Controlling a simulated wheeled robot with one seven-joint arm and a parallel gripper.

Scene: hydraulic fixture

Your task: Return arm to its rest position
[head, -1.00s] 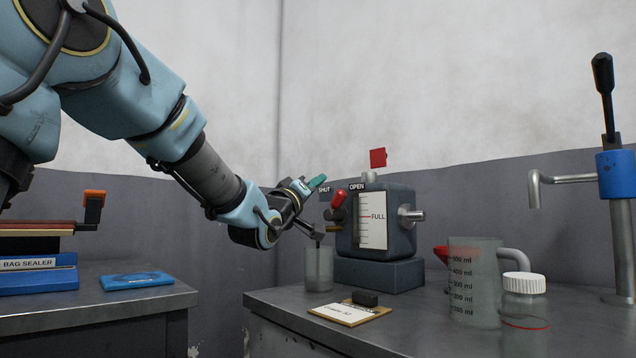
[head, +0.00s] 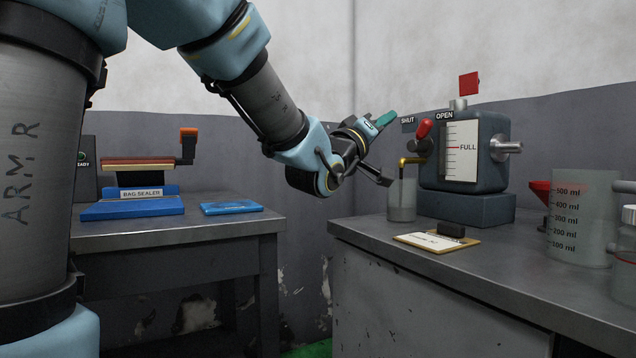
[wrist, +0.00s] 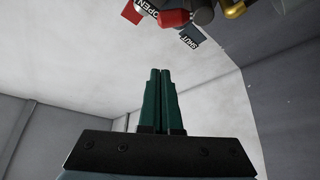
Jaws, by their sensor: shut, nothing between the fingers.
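My gripper (head: 383,120) hangs in the air left of the hydraulic fixture (head: 490,150). Its two green fingers are pressed together and empty, pointing up and to the right just left of the SHUT label. They also show shut in the wrist view (wrist: 160,76). My arm reaches in from the upper left, bent over the gap between the benches. The fixture's red-tipped lever (head: 424,128) stands between the SHUT and OPEN labels, apart from my fingers. In the wrist view the lever's red end (wrist: 173,19) and the labels show at the top edge.
A beaker (head: 402,204) stands under the brass spout (head: 410,161); a thin line runs down into it. A card (head: 428,242) with a dark block lies in front. A measuring jug (head: 578,225) stands right. The left bench holds a bag sealer (head: 135,205) and blue pad (head: 230,208).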

